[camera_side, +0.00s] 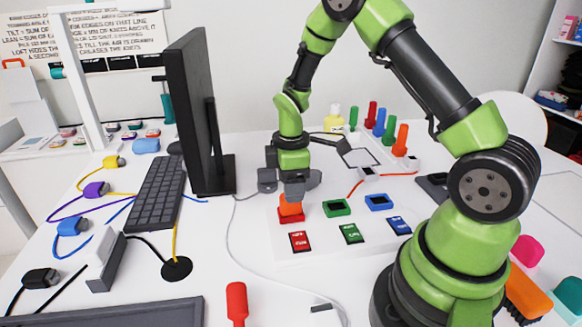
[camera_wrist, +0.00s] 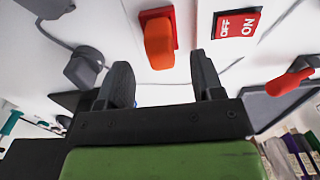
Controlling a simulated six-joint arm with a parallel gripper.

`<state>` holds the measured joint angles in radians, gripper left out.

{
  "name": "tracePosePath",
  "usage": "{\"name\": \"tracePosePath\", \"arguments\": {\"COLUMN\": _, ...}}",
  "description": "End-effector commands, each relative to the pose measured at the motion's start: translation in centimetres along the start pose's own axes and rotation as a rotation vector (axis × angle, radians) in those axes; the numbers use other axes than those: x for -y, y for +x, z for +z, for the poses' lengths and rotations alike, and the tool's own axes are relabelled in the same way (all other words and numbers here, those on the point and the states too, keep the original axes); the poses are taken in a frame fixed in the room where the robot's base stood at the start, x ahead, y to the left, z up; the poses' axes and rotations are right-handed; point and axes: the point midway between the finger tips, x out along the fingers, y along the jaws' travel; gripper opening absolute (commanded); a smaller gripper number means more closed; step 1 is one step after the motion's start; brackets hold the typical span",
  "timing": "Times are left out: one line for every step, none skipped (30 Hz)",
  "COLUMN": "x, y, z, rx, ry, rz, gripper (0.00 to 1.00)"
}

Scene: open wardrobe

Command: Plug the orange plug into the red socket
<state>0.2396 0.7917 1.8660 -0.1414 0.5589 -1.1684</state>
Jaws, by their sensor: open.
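The orange plug (camera_side: 291,204) stands upright on the red socket (camera_side: 291,217) on the white panel and appears seated in it. In the wrist view the orange plug (camera_wrist: 158,45) lies against the red socket (camera_wrist: 150,15), whose rim shows around the plug's far end. My gripper (camera_side: 289,190) is just above the plug, pointing down. In the wrist view my gripper (camera_wrist: 162,72) has its two fingers wide apart with nothing between them. The plug lies just past the fingertips, clear of both. The socket's opening is hidden by the plug.
Green (camera_side: 336,208) and blue (camera_side: 378,203) sockets sit to the right. Red (camera_side: 300,241), green (camera_side: 351,233) and blue (camera_side: 398,226) switches are in front. A monitor (camera_side: 200,110) and keyboard (camera_side: 155,193) stand left. A red-handled tool (camera_side: 237,302) lies nearer the front.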

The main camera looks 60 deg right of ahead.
Motion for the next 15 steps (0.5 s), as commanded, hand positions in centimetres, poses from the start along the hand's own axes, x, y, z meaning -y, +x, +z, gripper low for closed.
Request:
{"name": "tracePosePath", "arguments": {"x": -0.1, "y": -1.1, "z": 0.0, "rx": -0.003, "ry": 0.0, "rz": 0.005, "gripper": 0.61}}
{"name": "tracePosePath", "arguments": {"x": -0.1, "y": -1.7, "z": 0.0, "rx": -0.003, "ry": -0.001, "rz": 0.005, "gripper": 0.61}}
{"name": "tracePosePath", "arguments": {"x": -0.1, "y": -2.5, "z": 0.0, "rx": -0.003, "ry": 0.0, "rz": 0.005, "gripper": 0.61}}
{"name": "tracePosePath", "arguments": {"x": -0.1, "y": -3.0, "z": 0.0, "rx": -0.003, "ry": 0.0, "rz": 0.005, "gripper": 0.61}}
{"name": "tracePosePath", "arguments": {"x": 0.0, "y": -3.4, "z": 0.0, "rx": -0.002, "ry": 0.0, "rz": 0.004, "gripper": 0.61}}
{"name": "tracePosePath", "arguments": {"x": -0.1, "y": -4.0, "z": 0.0, "rx": -0.002, "ry": -0.001, "rz": 0.004, "gripper": 0.61}}
{"name": "tracePosePath", "arguments": {"x": -0.1, "y": -4.3, "z": 0.0, "rx": -0.002, "ry": -0.001, "rz": 0.004, "gripper": 0.61}}
{"name": "tracePosePath", "arguments": {"x": 0.0, "y": -4.6, "z": 0.0, "rx": -0.001, "ry": 0.0, "rz": 0.002, "gripper": 0.61}}
{"name": "tracePosePath", "arguments": {"x": 0.0, "y": -4.9, "z": 0.0, "rx": -0.001, "ry": 0.0, "rz": 0.002, "gripper": 0.61}}
{"name": "tracePosePath", "arguments": {"x": 0.0, "y": -5.1, "z": 0.0, "rx": 0.0, "ry": 0.0, "rz": 0.002, "gripper": 0.61}}
{"name": "tracePosePath", "arguments": {"x": 0.0, "y": -5.2, "z": 0.0, "rx": 0.0, "ry": 0.0, "rz": 0.0, "gripper": 0.61}}
{"name": "tracePosePath", "arguments": {"x": 0.0, "y": -5.3, "z": 0.0, "rx": 0.0, "ry": 0.0, "rz": 0.0, "gripper": 0.61}}
{"name": "tracePosePath", "arguments": {"x": 0.0, "y": -5.4, "z": 0.0, "rx": 0.001, "ry": 0.0, "rz": -0.001, "gripper": 0.61}}
{"name": "tracePosePath", "arguments": {"x": 0.0, "y": -5.4, "z": 0.0, "rx": 0.001, "ry": 0.0, "rz": -0.001, "gripper": 0.61}}
{"name": "tracePosePath", "arguments": {"x": 0.0, "y": -5.4, "z": 0.0, "rx": 0.001, "ry": -0.001, "rz": -0.001, "gripper": 0.61}}
